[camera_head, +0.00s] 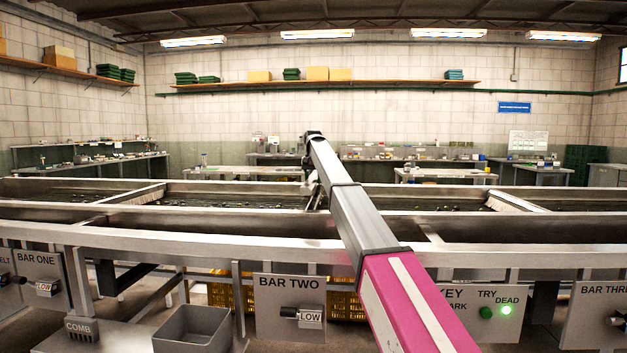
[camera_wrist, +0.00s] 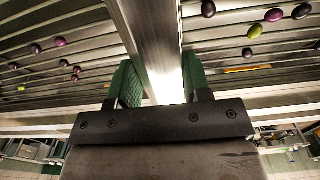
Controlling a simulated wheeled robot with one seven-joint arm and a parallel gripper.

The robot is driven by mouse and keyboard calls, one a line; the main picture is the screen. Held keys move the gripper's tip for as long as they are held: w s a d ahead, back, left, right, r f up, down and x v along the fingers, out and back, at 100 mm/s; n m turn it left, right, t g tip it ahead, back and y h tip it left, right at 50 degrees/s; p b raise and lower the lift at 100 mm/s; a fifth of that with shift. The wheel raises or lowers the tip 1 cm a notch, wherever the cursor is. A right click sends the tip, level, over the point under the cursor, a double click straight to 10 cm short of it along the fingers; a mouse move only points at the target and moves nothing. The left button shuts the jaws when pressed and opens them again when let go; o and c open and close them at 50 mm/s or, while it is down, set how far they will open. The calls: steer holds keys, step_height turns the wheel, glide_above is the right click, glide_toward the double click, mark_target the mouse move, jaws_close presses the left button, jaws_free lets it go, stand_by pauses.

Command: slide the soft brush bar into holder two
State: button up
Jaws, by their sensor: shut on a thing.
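In the wrist view, my gripper (camera_wrist: 161,80) has its green-padded fingers on either side of a straight metal bar (camera_wrist: 153,30), which I take for the soft brush bar. It is shut on this bar, which runs away from the jaws over the rollers. No bristles show in the wrist view. In the head view, my gripper (camera_head: 313,190) is at the far end of my arm, above the middle of the roller bed, small and partly hidden. The BAR TWO panel (camera_head: 290,290) with its LOW lever is at the front, below the bed. Holder two itself cannot be made out.
White-bristled cross bars stand on the bed at left (camera_head: 135,196) and right (camera_head: 512,201). The bed's metal front rail (camera_head: 220,245) runs across the view. Dark and green fruits (camera_wrist: 253,31) lie on the rollers. A grey bin (camera_head: 193,328) is in front, beside the COMB label.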

steer(key=shift+f, duration=2.9)
steer(key=shift+f, duration=1.3)
steer(key=o, duration=1.3)
step_height(320, 180, up, 10)
steer(key=shift+f, duration=0.1)
steer(key=shift+r, duration=0.5)
